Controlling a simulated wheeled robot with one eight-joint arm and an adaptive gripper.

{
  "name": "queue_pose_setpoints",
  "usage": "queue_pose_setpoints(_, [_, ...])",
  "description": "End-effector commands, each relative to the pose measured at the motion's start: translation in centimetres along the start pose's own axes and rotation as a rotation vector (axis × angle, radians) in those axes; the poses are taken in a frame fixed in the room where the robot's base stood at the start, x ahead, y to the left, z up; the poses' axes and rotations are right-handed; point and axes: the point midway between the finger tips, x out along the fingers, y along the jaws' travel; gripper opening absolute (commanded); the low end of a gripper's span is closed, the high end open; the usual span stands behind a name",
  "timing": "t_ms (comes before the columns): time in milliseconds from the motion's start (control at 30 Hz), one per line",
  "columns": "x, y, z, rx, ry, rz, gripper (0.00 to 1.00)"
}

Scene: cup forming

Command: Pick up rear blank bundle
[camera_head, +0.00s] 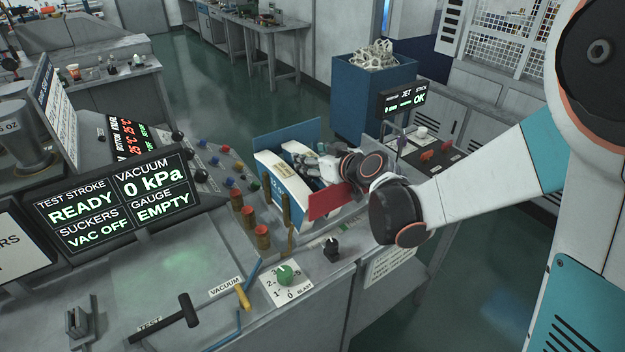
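Two pale curved blank bundles stand in a blue-backed holder (287,135) in the middle of the view. The nearer bundle (272,163) is at the left, with blue markings on its side. The rear blank bundle (293,147) stands behind it, partly hidden by my gripper. My gripper (305,164) reaches into the holder from the right, with its fingers at the rear bundle. The fingers are small and partly hidden, so I cannot tell whether they are open or shut, or whether they touch the bundle.
A red plate (330,201) stands at the holder's front right, below my wrist. Brass posts (262,238) and a green knob (285,274) are nearer. A display (117,203) stands at the left. A blue bin (369,92) with pale scrap is behind.

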Motion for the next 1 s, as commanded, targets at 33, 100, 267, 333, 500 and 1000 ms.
queue_pose_setpoints(33, [0.1,0.0,0.0,0.000,0.000,0.000,0.57])
queue_pose_setpoints(100, [0.0,0.0,0.0,0.000,0.000,0.000,0.57])
queue_pose_setpoints(267, [0.0,0.0,0.0,0.000,0.000,0.000,0.41])
queue_pose_setpoints(333, [0.0,0.0,0.0,0.000,0.000,0.000,0.25])
queue_pose_setpoints(500, [0.0,0.0,0.0,0.000,0.000,0.000,0.00])
queue_pose_setpoints(1000, [-0.6,0.0,-1.3,0.001,0.001,0.001,0.00])
